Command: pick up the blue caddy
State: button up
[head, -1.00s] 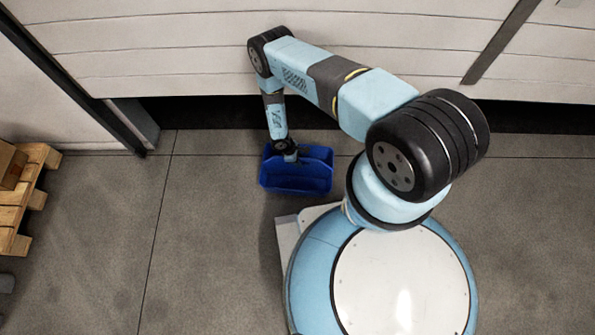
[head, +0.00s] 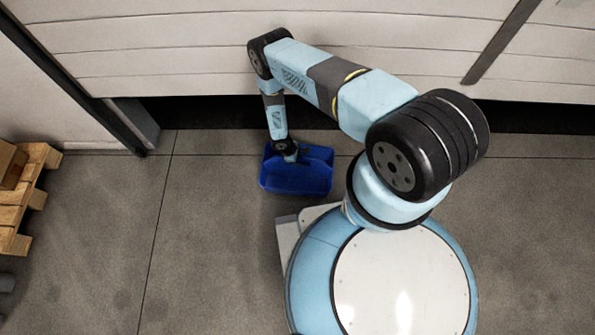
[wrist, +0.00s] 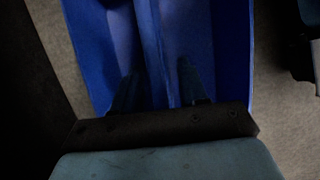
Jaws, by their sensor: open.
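The blue caddy (head: 312,178) sits on the concrete floor in front of the white panelled wall. In the head view my gripper (head: 290,157) points down at the caddy's far left part, and its fingers are hard to make out there. In the wrist view the caddy (wrist: 100,45) fills the middle, with a raised blue bar running lengthwise through it. My gripper (wrist: 157,80) is open, with one dark finger on each side of that bar. The picture is dark, and I cannot tell whether either finger touches it.
A wooden pallet (head: 32,188) with a brown box (head: 12,166) stands at the left edge. The wall (head: 200,75) with a dark gap under it lies just beyond the caddy. The floor (head: 100,235) left of the caddy is clear.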

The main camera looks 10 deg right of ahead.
jog(key=shift+c, duration=0.4)
grip_shut()
jog(key=shift+a, duration=0.1)
dwell(0.8)
